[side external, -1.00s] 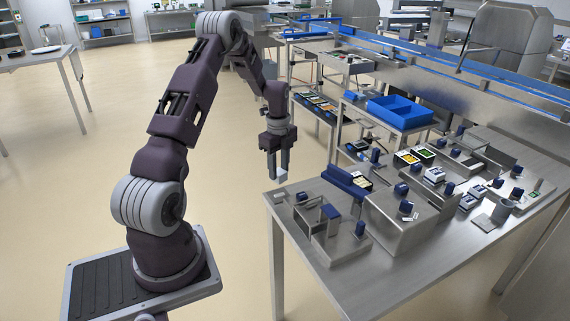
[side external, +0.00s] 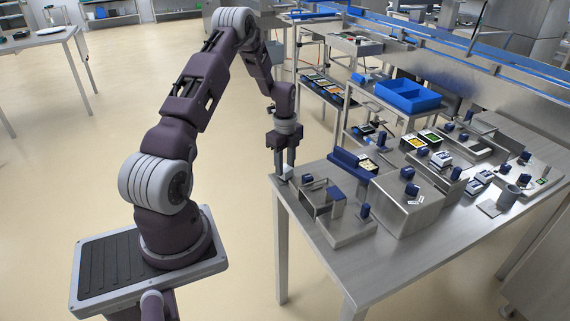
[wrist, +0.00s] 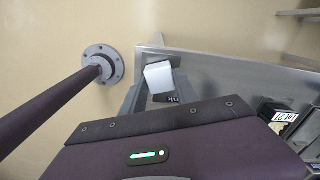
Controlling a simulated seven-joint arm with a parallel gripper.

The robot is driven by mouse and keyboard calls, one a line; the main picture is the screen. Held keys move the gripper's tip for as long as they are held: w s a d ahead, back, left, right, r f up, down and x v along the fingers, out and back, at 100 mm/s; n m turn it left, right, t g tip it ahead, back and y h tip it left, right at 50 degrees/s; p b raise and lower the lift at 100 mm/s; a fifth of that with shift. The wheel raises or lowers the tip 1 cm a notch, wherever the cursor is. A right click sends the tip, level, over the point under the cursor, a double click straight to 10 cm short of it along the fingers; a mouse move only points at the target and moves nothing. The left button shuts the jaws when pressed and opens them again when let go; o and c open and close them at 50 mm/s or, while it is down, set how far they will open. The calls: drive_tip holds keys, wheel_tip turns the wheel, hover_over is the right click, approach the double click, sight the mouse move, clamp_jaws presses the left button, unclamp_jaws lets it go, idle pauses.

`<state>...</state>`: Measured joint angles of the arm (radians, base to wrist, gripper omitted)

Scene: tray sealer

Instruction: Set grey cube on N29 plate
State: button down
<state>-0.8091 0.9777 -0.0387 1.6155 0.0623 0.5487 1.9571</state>
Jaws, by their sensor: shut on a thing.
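My gripper (side external: 284,174) points straight down at the near left corner of the steel table, shut on a pale grey cube (wrist: 158,76). In the wrist view the cube sits tilted between the fingers, its light face showing. A small dark plate with white marks (wrist: 166,98) shows just below the cube in the wrist view, partly hidden by the gripper body. Its lettering is too cut off to read, so I cannot tell whether it is the N29 plate. I cannot tell whether the cube touches the plate or the table.
A steel bracket fixture (side external: 338,222) stands right of my gripper.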

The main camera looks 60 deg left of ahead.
drive_tip(key=shift+f, duration=0.15)
drive_tip(key=c, duration=0.9)
unclamp_jaws()
drive_tip(key=shift+o, duration=0.2)
drive_tip(key=shift+r, duration=4)
